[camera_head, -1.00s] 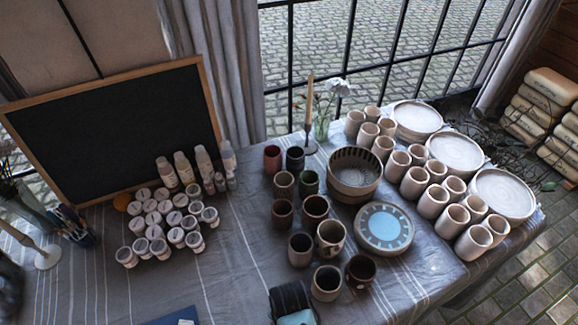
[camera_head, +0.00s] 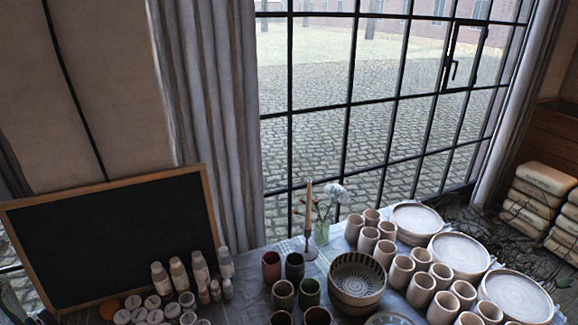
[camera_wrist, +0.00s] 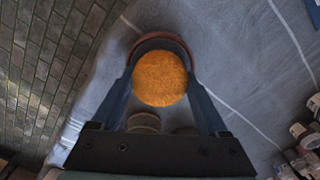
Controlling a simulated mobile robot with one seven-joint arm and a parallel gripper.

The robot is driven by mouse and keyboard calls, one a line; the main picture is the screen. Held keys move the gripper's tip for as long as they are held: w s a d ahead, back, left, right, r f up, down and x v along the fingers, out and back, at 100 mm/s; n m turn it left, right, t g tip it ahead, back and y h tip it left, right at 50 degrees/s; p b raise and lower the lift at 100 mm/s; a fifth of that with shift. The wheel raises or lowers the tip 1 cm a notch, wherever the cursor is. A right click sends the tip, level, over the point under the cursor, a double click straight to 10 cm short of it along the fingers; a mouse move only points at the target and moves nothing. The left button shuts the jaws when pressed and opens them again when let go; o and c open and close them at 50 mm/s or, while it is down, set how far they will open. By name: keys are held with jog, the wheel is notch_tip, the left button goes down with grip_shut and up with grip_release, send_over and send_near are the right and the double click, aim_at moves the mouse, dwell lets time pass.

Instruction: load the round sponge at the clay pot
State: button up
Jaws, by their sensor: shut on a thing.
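A round orange sponge (camera_wrist: 160,78) sits between the fingertips of my gripper (camera_wrist: 160,88) in the wrist view, and the gripper is shut on it. Beyond the sponge is a round pot with a reddish-brown clay rim (camera_wrist: 160,41). The sponge covers most of this pot's opening. I cannot tell whether the sponge touches the pot or is above it. My gripper is not in the head view.
Two vessels (camera_wrist: 143,122) show between my fingers. Paint jars (camera_wrist: 305,135) are at the lower right. In the head view, cups (camera_head: 402,270), plates (camera_head: 515,296), a bowl (camera_head: 357,282), bottles (camera_head: 200,266) and a candlestick (camera_head: 310,240) crowd the table.

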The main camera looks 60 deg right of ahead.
jog(key=shift+f, duration=0.4)
dwell(1.4)
notch_tip(320, 180, up, 7)
jog(key=p, duration=0.7)
jog(key=shift+r, duration=0.1)
dwell(1.1)
